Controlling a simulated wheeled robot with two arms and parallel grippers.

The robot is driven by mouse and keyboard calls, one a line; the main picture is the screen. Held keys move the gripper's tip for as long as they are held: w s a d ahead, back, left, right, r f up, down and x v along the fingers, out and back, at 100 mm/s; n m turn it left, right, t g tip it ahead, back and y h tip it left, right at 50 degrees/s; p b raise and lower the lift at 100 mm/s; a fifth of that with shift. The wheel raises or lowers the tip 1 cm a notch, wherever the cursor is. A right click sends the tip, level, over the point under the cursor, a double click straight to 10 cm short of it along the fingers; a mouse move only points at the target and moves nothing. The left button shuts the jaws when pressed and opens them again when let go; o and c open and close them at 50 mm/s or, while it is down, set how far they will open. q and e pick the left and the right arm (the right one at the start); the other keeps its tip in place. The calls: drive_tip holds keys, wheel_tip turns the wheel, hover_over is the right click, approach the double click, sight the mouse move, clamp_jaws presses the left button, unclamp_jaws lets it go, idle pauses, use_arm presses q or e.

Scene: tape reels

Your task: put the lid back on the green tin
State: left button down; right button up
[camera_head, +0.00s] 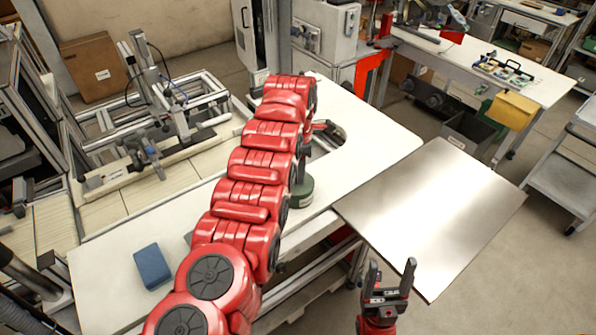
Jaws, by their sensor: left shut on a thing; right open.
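The green tin (302,194) stands on the white table, right of my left arm, which hides its left part. A dark green round piece (335,132), which looks like the lid, is farther back on the table side. My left gripper (322,128) is at its left edge and shut on it, mostly hidden by my red arm. I cannot tell whether the lid touches the table. My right gripper (391,270) is open and empty, fingers pointing up in the picture, in front of the metal sheet.
A blue block (152,267) lies on the white table (105,287) at the left. A bare metal-topped surface (432,212) adjoins the table at the right. A frame with machinery (155,105) stands at the back left. The table right of the lid is clear.

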use_arm(q)
unclamp_jaws()
idle(0.5)
drive_tip(key=shift+r, duration=1.25)
drive_tip(key=shift+r+p, duration=0.35)
drive_tip(key=shift+r, duration=0.8)
drive_tip(key=shift+r+p, duration=0.7)
drive_tip(key=shift+r, duration=0.45)
clamp_jaws()
